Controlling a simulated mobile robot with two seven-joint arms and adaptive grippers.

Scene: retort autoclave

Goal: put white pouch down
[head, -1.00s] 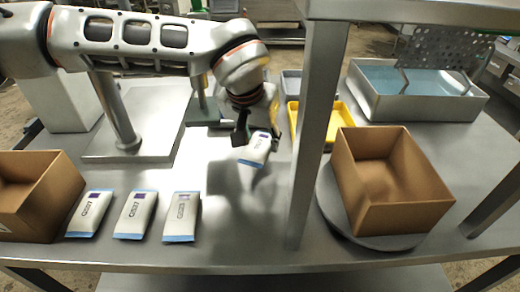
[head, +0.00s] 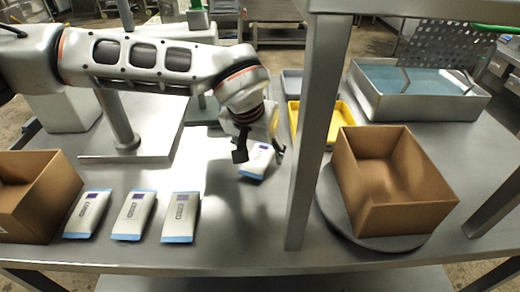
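A white pouch (head: 256,163) with a blue end band lies on the steel table (head: 235,225), left of the upright post. My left gripper (head: 260,153) is just above and around it, pointing down. Its dark fingers are spread apart, one on each side of the pouch, and look open. The fingers hide part of the pouch's upper end. Three similar white pouches, the left one (head: 88,214), the middle one (head: 134,216) and the right one (head: 181,218), lie in a row at the front left. My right gripper is not in view.
A steel post (head: 316,140) stands close right of the gripper. An open cardboard box (head: 408,215) sits on a round grey turntable (head: 385,242). Another box (head: 45,200) is at left. A yellow tray (head: 341,118) is behind the post. The table's front middle is clear.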

